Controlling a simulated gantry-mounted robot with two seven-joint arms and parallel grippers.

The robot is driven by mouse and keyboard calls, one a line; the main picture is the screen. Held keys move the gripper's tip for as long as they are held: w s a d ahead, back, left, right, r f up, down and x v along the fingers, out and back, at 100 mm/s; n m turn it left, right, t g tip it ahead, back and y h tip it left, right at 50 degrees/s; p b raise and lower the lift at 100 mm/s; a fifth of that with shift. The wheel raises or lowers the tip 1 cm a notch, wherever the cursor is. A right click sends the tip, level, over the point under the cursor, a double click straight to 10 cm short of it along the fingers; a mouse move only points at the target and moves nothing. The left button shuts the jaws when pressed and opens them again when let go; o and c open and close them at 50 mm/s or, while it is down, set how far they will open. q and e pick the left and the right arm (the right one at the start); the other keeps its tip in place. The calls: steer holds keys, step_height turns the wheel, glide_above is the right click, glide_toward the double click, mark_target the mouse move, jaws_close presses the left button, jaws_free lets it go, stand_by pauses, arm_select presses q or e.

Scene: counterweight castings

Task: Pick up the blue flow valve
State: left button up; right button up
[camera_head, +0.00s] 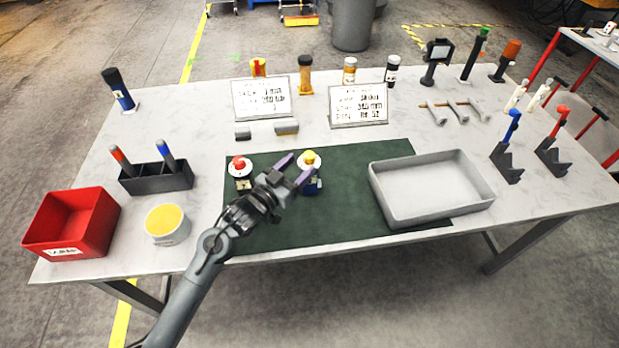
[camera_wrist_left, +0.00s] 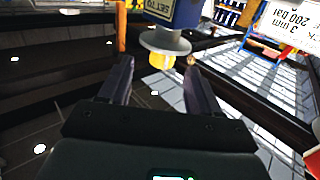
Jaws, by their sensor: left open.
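The blue flow valve (camera_head: 312,187) stands on the green mat (camera_head: 300,228), with a white disc and a yellow knob (camera_head: 309,157) on top. My left gripper (camera_head: 296,168) is open at the valve and partly covers it in the head view. In the left wrist view the blue body (camera_wrist_left: 180,12) hangs upside down at the top. Its yellow knob (camera_wrist_left: 160,60) shows between the open fingertips (camera_wrist_left: 160,63), with space on both sides. I cannot tell whether a finger touches it. My right gripper is not in view.
A red-knobbed valve (camera_head: 239,164) stands close by on the left. A grey tray (camera_head: 385,208) sits at the mat's right. A red bin (camera_head: 50,225), a yellow-topped tub (camera_head: 167,237) and a black holder (camera_head: 155,180) stand to the left. Two sign cards (camera_head: 358,105) stand behind.

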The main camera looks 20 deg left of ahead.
mark_target(305, 160)
arm_select(q)
steer(key=shift+b+x, duration=0.45)
steer(key=shift+x, duration=2.3)
steer(key=shift+a+f, duration=0.15)
jaws_close()
